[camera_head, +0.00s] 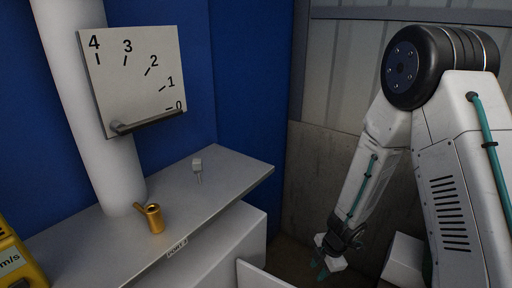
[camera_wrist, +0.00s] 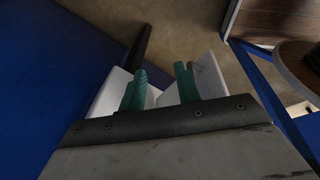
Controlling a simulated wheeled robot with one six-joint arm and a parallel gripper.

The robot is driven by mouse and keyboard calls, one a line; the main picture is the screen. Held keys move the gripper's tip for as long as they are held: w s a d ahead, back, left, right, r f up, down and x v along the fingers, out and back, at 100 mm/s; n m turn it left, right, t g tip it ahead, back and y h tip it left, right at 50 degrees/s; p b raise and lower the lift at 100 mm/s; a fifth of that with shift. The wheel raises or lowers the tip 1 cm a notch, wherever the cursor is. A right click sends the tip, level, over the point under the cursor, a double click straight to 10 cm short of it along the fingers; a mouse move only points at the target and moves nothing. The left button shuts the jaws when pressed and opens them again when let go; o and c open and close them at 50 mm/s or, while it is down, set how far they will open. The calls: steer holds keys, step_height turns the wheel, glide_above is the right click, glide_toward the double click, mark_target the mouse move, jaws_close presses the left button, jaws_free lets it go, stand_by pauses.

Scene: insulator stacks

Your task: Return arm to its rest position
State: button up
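My arm hangs at the right of the head view, bent at the elbow, with its forearm pointing down. My gripper (camera_head: 322,268) is low, near the floor and right of the grey shelf. In the wrist view my gripper (camera_wrist: 160,88) shows two green fingers with a clear gap between them. Nothing is held between the fingers. The floor and dark shapes lie beyond them.
A grey shelf (camera_head: 222,172) carries a brass fitting (camera_head: 151,217) and a small grey-white piece (camera_head: 197,165). A dial plate (camera_head: 135,70) with a lever is fixed by a white column (camera_head: 90,120). A yellow device (camera_head: 14,262) sits at lower left.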

steer(key=w+d+r+m+t+h, duration=0.35)
steer(key=d+r+m+h, duration=0.2)
steer(key=d+r, duration=0.4)
steer(key=s+d+r+m+g+h, duration=0.1)
steer(key=s+d+r+m, duration=0.25)
steer(key=r, duration=0.25)
steer(key=s+d+r+m+g+h, duration=0.1)
steer(key=s+d+r+m+h, duration=0.1)
steer(key=s+r+m, duration=0.3)
steer(key=s+a+r+m+y, duration=0.3)
steer(key=s+a+r, duration=0.1)
steer(key=s+r, duration=0.4)
steer(key=s+a+r+m+y, duration=0.3)
steer(key=s+a+r, duration=0.2)
steer(key=s+r, duration=0.4)
steer(key=shift+s+r+m+g, duration=0.2)
steer(key=shift+s+m+g, duration=0.25)
steer(key=shift+s, duration=0.8)
steer(key=shift+a, duration=0.1)
steer(key=shift+s, duration=0.1)
